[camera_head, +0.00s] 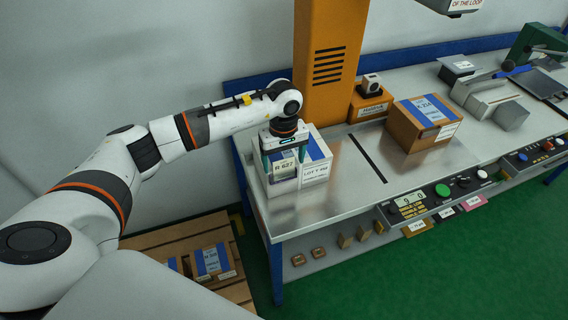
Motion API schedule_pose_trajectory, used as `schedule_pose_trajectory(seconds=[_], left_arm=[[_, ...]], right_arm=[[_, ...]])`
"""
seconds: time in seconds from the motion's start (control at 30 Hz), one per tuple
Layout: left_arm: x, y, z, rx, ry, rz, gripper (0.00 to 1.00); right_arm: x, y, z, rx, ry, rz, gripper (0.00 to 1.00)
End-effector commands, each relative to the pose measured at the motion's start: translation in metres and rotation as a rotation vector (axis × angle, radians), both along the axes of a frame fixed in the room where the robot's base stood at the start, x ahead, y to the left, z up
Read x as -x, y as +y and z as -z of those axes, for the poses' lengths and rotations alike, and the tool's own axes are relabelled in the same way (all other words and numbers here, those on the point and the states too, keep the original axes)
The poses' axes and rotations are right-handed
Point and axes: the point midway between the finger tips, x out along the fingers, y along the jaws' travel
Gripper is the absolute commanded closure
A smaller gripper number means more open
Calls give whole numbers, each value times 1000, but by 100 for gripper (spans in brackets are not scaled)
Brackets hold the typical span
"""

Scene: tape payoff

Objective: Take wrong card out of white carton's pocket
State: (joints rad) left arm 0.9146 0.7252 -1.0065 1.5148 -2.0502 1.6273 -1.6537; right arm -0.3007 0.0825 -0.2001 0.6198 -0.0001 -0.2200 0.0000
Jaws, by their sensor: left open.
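The white carton (316,180) stands at the left end of the metal bench, with a blue stripe over its top and a lot label on its front. A card (284,171) with dark print that looks like "R 627" shows at the carton's left front side, where the pocket seems to be. The pocket's edges are too small to make out. My left gripper (284,161) points down at the carton. Its teal-edged fingers stand apart on either side of the card's upper part; I cannot tell whether they touch it. My right gripper is not in view.
An orange column (325,45) rises behind the carton. A brown carton (424,122) with blue tape stands to the right. A control panel (445,192) runs along the bench's front edge. Bare metal bench top (345,190) lies between the cartons. Boxes (212,261) sit on a pallet at lower left.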

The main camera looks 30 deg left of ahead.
Motion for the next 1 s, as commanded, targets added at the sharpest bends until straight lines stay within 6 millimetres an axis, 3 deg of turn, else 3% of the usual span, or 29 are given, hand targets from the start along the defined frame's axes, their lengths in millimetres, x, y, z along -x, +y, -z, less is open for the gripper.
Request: schedule_pose_trajectory(seconds=[0.27, 0.57, 0.83, 1.0], left_arm=[[0, 0, 5, 0, 0, 1, 18], [0, 0, 4, 0, 0, 1, 65], [0, 0, 2, 0, -1, 1, 66], [-1, 0, -18, 1, -7, 3, 66]], right_arm=[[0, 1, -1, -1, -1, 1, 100], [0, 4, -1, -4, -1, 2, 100], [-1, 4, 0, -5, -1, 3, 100], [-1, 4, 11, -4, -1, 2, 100]])
